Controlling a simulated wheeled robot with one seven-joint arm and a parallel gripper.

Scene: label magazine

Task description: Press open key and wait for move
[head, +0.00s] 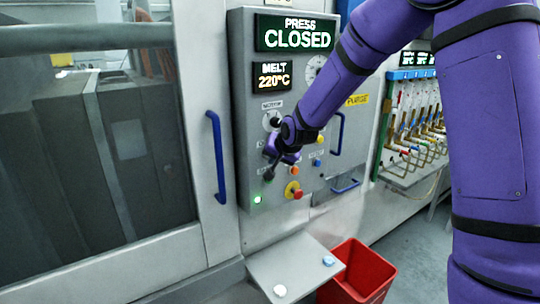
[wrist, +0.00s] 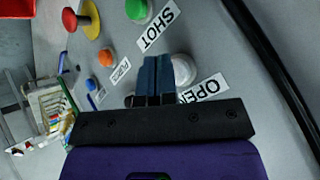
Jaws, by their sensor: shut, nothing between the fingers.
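The grey control panel (head: 245,100) carries a display (head: 294,34) reading PRESS CLOSED. The open key is a pale round button (wrist: 184,68) beside a label (wrist: 203,90) that reads OPEN, partly cut by my gripper. My gripper (wrist: 157,62) is shut and empty. Its fingertips are at the left edge of the open key in the wrist view; I cannot tell whether they touch it. In the head view my gripper (head: 268,174) is at the panel's lower left part, and the open key is hidden behind it or too small to make out.
Close by are a green SHOT button (wrist: 138,9), an orange button (wrist: 106,57) and a red knob on a yellow base (wrist: 70,19). A green lamp (head: 257,200) is lit. A blue door handle (head: 216,157) stands left, and a red bin (head: 358,275) stands below.

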